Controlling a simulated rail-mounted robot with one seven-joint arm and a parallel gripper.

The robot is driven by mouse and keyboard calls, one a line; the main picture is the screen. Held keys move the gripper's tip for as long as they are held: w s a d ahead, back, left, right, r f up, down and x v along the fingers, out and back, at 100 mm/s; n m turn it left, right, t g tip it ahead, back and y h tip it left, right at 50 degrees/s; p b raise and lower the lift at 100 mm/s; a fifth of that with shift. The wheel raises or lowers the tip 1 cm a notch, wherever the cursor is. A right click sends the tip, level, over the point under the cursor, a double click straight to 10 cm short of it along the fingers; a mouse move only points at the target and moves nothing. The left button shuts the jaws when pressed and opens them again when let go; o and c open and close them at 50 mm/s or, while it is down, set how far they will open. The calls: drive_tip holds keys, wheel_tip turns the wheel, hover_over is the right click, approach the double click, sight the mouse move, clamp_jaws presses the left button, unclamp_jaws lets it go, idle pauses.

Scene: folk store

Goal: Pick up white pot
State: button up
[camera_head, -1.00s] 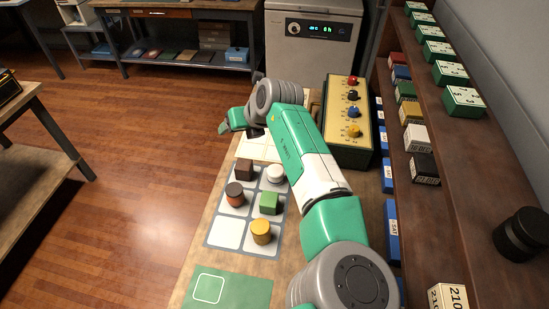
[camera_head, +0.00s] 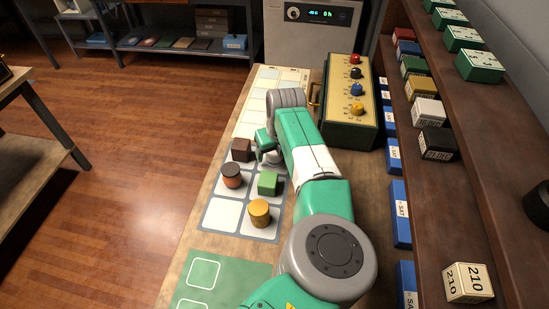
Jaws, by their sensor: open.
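The white pot is not clearly visible now. Its cell, right of the dark brown cube (camera_head: 241,150) and above the green cube (camera_head: 268,183), is largely covered by my gripper and arm. My gripper (camera_head: 267,154) is low over that cell, with its green part pointing down beside the brown cube. It is open. I cannot tell whether its fingers are around the pot or touching it.
A green mat (camera_head: 218,284) lies nearer. A knobbed box (camera_head: 349,122) and a brown shelf (camera_head: 465,185) stand right of my arm.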

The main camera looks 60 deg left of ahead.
drive_tip(key=shift+x, duration=0.8)
drive_tip(key=shift+r, duration=0.1)
drive_tip(key=c, duration=1.1)
wheel_tip(320, 180, up, 10)
drive_tip(key=p, duration=0.3)
